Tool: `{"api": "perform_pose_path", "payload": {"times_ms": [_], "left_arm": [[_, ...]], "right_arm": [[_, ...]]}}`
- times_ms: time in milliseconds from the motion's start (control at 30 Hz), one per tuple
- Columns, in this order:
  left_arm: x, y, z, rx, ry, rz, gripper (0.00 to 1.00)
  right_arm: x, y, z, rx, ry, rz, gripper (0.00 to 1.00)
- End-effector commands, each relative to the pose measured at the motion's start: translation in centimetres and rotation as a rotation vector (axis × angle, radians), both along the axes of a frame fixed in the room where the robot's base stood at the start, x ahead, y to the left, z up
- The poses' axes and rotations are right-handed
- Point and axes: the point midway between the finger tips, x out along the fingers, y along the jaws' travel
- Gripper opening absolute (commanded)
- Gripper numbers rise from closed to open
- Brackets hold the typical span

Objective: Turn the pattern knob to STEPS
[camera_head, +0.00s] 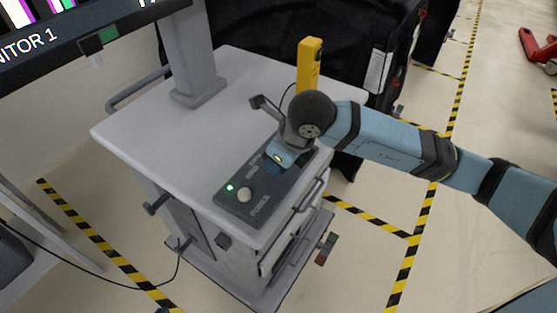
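A dark grey control box (232,205) lies on the light grey cart top, near its right front edge. Its near end has a lit green lamp (230,187), a round pale knob or button (244,195) and lettering that seems to read POWER. My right arm comes in from the right, and its gripper (273,166) points down over the far part of the box. The pattern knob cannot be made out; the gripper and wrist cover that part. The fingertips are too hidden to show whether they are open or touching anything. My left gripper is not in view.
The cart top (150,135) is clear left of the box. A monitor (70,45) labelled MONITOR 1 with coloured vertical stripes stands on a grey post (190,60). A yellow upright object (309,65) stands behind my wrist. Black covers (275,40) hang behind the cart.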

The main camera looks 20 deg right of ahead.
Motion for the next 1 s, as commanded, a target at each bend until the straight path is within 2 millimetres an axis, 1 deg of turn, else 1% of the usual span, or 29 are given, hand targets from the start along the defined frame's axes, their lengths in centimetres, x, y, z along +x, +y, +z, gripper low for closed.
{"api": "perform_pose_path", "payload": {"times_ms": [433,467,500,567,867,1000], "left_arm": [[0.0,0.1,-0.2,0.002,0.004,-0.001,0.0],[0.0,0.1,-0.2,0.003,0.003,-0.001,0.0],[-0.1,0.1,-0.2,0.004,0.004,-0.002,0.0],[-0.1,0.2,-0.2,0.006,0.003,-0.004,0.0],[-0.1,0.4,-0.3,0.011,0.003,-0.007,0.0],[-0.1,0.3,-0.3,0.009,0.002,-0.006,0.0]], "right_arm": [[0.0,0.0,0.1,0.0,-0.002,-0.012,0.08],[0.0,0.0,0.1,0.0,-0.002,-0.012,0.34],[0.0,0.0,0.1,0.0,-0.002,-0.012,0.43],[0.0,0.0,0.1,0.0,-0.002,-0.012,0.57],[0.0,0.0,0.2,-0.001,0.0,-0.011,0.57],[-0.4,-0.3,1.4,0.0,-0.003,-0.012,0.57]]}}
